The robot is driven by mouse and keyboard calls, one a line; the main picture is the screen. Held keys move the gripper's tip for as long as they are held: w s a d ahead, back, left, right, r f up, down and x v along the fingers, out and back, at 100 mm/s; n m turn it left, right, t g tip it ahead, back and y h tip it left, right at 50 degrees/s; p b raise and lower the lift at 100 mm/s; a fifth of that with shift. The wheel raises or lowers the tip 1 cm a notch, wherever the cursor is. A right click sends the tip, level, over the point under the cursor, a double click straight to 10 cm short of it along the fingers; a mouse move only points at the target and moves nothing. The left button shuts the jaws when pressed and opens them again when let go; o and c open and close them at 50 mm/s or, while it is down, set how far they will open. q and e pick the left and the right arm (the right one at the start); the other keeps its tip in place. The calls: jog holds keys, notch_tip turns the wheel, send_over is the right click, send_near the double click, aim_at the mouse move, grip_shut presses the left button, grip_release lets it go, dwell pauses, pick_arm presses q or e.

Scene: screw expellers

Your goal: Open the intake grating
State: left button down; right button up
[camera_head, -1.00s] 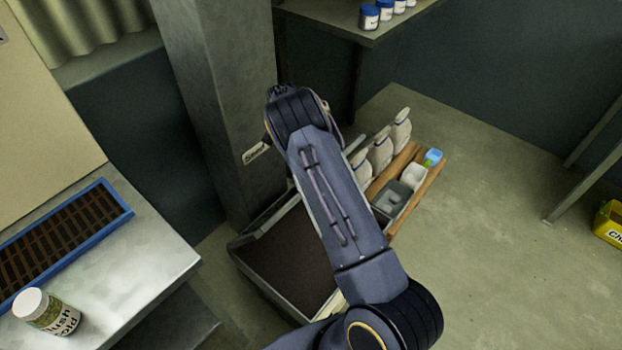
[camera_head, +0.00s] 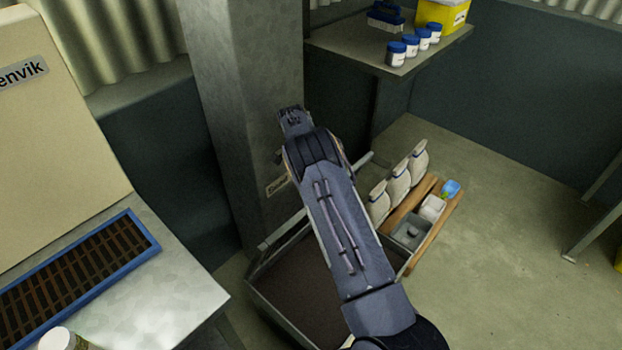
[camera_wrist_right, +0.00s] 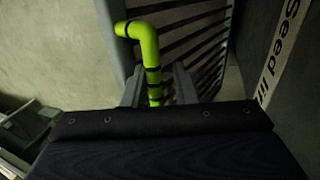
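A bright yellow-green bent handle (camera_wrist_right: 150,55) with black bands stands in the right wrist view. Behind it is a grating (camera_wrist_right: 190,50) of dark bars. My right gripper (camera_wrist_right: 158,88) has its two fingers apart, with the lower handle showing between them; gaps show on both sides, and I cannot tell whether it touches. In the head view my right arm reaches up from the bottom right, and its gripper end (camera_head: 291,118) is in front of the grey column. The handle and the grating's bars are hidden there. My left gripper is not in view.
The grey column (camera_head: 235,110) carries a "Seed lif…" label (camera_wrist_right: 285,50). A bench with a blue-framed slotted tray (camera_head: 140,238) is at left. A shelf (camera_head: 360,56) is behind.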

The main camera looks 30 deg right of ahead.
jog(key=shift+o, duration=1.1)
jog(key=shift+w, duration=0.15)
jog(key=shift+r, duration=0.15)
jog(key=shift+d, duration=0.1)
jog(key=r, duration=0.4)
jog(key=shift+s+a, duration=0.3)
jog(key=s+a+r, duration=0.7)
jog(key=s+r, duration=0.2)
jog(key=s, duration=0.2)
jog(key=shift+s, duration=0.15)
